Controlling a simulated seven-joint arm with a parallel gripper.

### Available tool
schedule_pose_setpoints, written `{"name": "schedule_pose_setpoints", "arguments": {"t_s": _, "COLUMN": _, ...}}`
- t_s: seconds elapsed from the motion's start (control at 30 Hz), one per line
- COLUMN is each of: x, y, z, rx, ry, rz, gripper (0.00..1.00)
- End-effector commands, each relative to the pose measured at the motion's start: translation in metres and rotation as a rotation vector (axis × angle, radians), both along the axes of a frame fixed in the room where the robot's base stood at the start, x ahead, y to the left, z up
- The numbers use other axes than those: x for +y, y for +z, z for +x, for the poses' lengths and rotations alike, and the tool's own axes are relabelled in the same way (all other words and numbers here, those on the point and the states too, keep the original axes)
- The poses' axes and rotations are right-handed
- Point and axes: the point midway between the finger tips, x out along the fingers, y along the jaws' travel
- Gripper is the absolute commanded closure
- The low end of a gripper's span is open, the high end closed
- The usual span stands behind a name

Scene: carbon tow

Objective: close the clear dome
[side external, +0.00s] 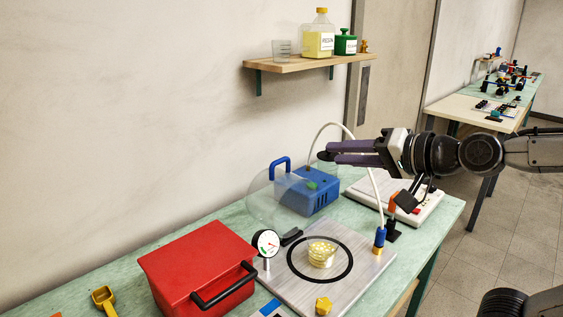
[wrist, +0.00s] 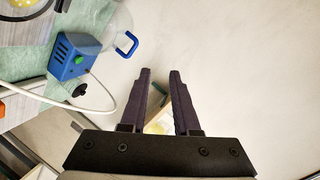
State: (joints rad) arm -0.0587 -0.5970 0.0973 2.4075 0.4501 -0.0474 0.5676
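The clear dome (side external: 263,201) stands tipped open at the back of a metal base plate (side external: 345,281), by a black hinge (side external: 291,236). Its blue handle (side external: 281,165) faces up and back; the handle also shows in the wrist view (wrist: 127,43). A black ring (side external: 294,267) on the plate surrounds a stack of yellow and white pieces (side external: 321,254). My gripper (side external: 322,154) is up in the air, right of the handle and apart from it. In the wrist view my gripper (wrist: 160,72) has its two dark fingers spread, with nothing between them.
A blue pump box (side external: 318,192) with a green button stands behind the plate, and a white hose (side external: 375,185) arches from it. A red box (side external: 197,270) and a pressure gauge (side external: 266,243) stand left. A wooden shelf (side external: 295,65) with bottles hangs above.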

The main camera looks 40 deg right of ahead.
Motion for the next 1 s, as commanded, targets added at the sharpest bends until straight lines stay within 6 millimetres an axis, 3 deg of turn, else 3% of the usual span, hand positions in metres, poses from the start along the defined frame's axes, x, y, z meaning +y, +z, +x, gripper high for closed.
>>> {"name": "schedule_pose_setpoints", "arguments": {"t_s": 0.17, "x": -0.021, "y": 0.011, "z": 0.049, "rx": -0.155, "ry": -0.227, "rz": 0.298, "gripper": 0.7}}
{"name": "schedule_pose_setpoints", "arguments": {"t_s": 0.27, "x": -0.036, "y": 0.002, "z": 0.071, "rx": -0.226, "ry": -0.37, "rz": 0.429, "gripper": 0.7}}
{"name": "schedule_pose_setpoints", "arguments": {"t_s": 0.37, "x": -0.047, "y": -0.02, "z": 0.087, "rx": -0.27, "ry": -0.503, "rz": 0.507, "gripper": 0.7}}
{"name": "schedule_pose_setpoints", "arguments": {"t_s": 0.47, "x": -0.044, "y": -0.051, "z": 0.097, "rx": -0.257, "ry": -0.579, "rz": 0.509, "gripper": 0.7}}
{"name": "schedule_pose_setpoints", "arguments": {"t_s": 0.6, "x": -0.026, "y": -0.085, "z": 0.106, "rx": -0.18, "ry": -0.568, "rz": 0.476, "gripper": 0.7}}
{"name": "schedule_pose_setpoints", "arguments": {"t_s": 0.77, "x": -0.02, "y": -0.092, "z": 0.112, "rx": -0.163, "ry": -0.552, "rz": 0.466, "gripper": 0.7}}
{"name": "schedule_pose_setpoints", "arguments": {"t_s": 1.0, "x": -0.035, "y": -0.1, "z": 0.145, "rx": -0.163, "ry": -0.555, "rz": 0.464, "gripper": 0.7}}
